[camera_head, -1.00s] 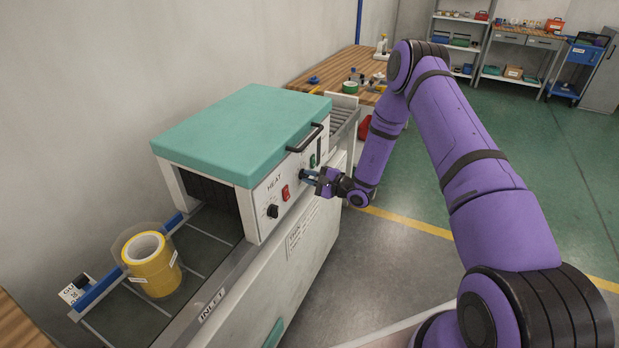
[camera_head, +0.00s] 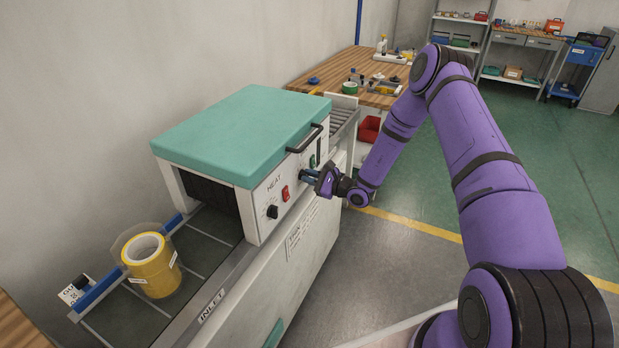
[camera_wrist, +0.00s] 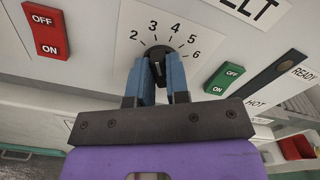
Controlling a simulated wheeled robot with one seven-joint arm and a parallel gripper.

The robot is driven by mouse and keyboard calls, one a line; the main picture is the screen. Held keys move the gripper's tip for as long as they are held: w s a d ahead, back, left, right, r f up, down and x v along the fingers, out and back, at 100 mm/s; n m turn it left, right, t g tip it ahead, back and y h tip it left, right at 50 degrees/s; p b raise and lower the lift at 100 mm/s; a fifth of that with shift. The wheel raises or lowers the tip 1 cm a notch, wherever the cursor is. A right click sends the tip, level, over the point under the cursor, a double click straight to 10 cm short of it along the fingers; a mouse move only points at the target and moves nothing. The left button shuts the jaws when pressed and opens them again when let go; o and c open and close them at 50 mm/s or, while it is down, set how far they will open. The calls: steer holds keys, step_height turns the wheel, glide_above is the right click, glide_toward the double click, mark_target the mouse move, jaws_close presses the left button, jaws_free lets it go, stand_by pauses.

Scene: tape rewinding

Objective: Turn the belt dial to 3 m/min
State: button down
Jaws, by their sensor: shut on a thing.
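The belt dial (camera_wrist: 157,52) is a small black knob on the white front panel, with the numbers 2 to 6 printed in an arc above it in the wrist view. My gripper (camera_wrist: 164,68) has its two blue fingers shut on the dial's sides. I cannot tell surely which number the dial's pointer faces, as the fingers cover part of it. In the head view my gripper (camera_head: 309,176) reaches the panel of the teal-lidded machine (camera_head: 240,130) from the right.
A red switch (camera_wrist: 46,30) and a green switch (camera_wrist: 223,78) flank the dial. The heat knob (camera_head: 272,212) is on the panel's left part. A yellow tape roll (camera_head: 152,268) stands on the inlet belt. A black lid handle (camera_head: 305,140) juts out above my gripper.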

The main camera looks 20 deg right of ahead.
stand_by(0.3)
steer(key=c, duration=1.1)
jaws_free()
steer(key=v, duration=1)
steer(key=shift+s+d, duration=0.25)
